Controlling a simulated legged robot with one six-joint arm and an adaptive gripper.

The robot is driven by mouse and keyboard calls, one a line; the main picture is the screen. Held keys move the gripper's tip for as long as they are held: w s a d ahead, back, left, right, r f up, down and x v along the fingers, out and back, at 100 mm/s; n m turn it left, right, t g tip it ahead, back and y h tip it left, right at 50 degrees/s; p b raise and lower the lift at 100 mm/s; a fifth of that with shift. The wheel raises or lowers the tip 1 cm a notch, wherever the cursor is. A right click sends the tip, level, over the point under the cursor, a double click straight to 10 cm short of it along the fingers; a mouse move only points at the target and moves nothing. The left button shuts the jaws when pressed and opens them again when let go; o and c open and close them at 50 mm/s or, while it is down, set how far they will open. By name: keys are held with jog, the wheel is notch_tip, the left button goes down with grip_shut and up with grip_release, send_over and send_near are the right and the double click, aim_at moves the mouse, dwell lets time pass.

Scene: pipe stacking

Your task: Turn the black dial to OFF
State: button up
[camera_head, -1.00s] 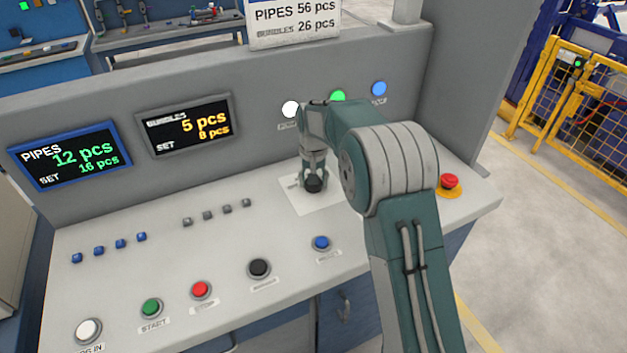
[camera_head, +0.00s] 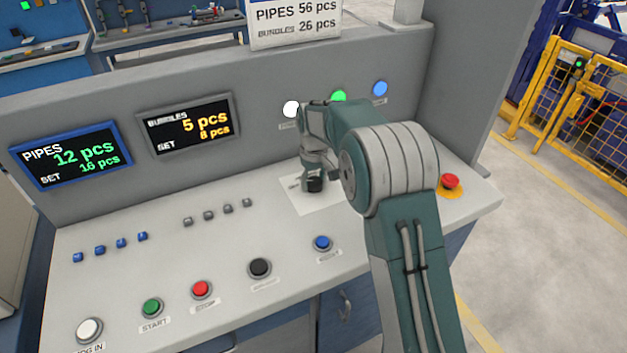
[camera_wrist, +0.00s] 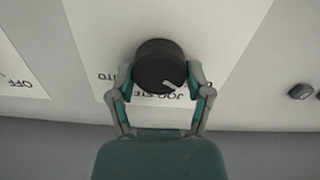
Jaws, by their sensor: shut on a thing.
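The black dial (camera_wrist: 158,62) is a round knob on a white plate (camera_wrist: 225,40), with a white pointer mark toward the lower right in the wrist view. Upside-down lettering beside it reads roughly "JOG STEP", with part of "AUTO" to its left. An "OFF" label (camera_wrist: 16,85) lies at the far left, on another white patch. My gripper (camera_wrist: 161,76) is shut on the dial, one finger on each side. In the head view the dial (camera_head: 314,185) sits under my gripper (camera_head: 316,176), which partly hides it and its plate.
The red emergency button (camera_head: 450,182) stands right of my arm. Blue (camera_head: 322,243), black (camera_head: 259,268), red (camera_head: 201,289) and green (camera_head: 152,307) buttons line the console front. The upright panel with lamps (camera_head: 339,97) rises close behind my gripper.

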aim_at(313, 180)
jog(key=shift+f, duration=0.15)
jog(key=o, duration=1.1)
jog(key=shift+o, duration=0.2)
notch_tip(313, 180, up, 12)
